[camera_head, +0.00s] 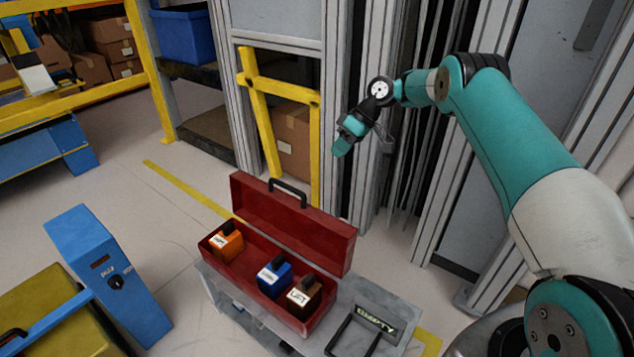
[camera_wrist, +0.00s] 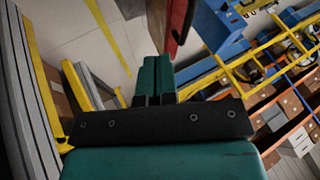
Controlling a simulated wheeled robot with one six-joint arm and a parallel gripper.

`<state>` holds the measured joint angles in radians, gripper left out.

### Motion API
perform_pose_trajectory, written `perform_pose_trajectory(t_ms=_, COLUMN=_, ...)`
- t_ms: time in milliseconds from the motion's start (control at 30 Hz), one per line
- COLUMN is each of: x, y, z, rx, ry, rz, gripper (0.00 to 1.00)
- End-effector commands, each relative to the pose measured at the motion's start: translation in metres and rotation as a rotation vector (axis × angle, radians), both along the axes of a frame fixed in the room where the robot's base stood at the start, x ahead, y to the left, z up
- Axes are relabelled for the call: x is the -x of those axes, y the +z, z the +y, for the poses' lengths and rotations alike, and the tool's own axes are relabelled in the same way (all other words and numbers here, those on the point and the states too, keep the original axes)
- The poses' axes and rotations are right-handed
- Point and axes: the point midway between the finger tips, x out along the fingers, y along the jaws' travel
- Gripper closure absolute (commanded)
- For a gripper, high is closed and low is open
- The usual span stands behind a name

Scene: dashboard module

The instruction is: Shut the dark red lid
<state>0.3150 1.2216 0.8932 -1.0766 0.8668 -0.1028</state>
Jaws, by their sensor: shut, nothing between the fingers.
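The dark red lid (camera_head: 290,223) stands open, upright along the back of a red toolbox (camera_head: 322,318), with a black handle on its top edge. The box sits on a grey bench and holds an orange block (camera_head: 226,243), a blue block (camera_head: 274,277) and a brown block (camera_head: 304,296). My gripper (camera_head: 341,147) is shut and empty, in the air above and behind the lid, apart from it. In the wrist view my shut fingers (camera_wrist: 154,78) point toward a red edge (camera_wrist: 178,25), likely the lid; the rest of it is cut off.
The grey bench top (camera_head: 395,302) carries a label and a black handle right of the box. A blue control post (camera_head: 108,275) stands at the left. Metal uprights and a yellow frame (camera_head: 262,120) stand behind the box. Open floor lies left of the bench.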

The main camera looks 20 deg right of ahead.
Motion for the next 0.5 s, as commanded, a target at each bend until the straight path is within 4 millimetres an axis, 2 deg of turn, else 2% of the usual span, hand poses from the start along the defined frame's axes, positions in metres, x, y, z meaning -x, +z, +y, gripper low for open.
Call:
perform_pose_trajectory(t_ms=167, x=-0.001, y=-0.021, z=0.014, rx=-0.001, ry=0.003, rz=0.002, gripper=1.00)
perform_pose_trajectory(t_ms=500, x=-0.004, y=-0.081, z=0.058, rx=0.000, ry=0.003, rz=0.002, gripper=1.00)
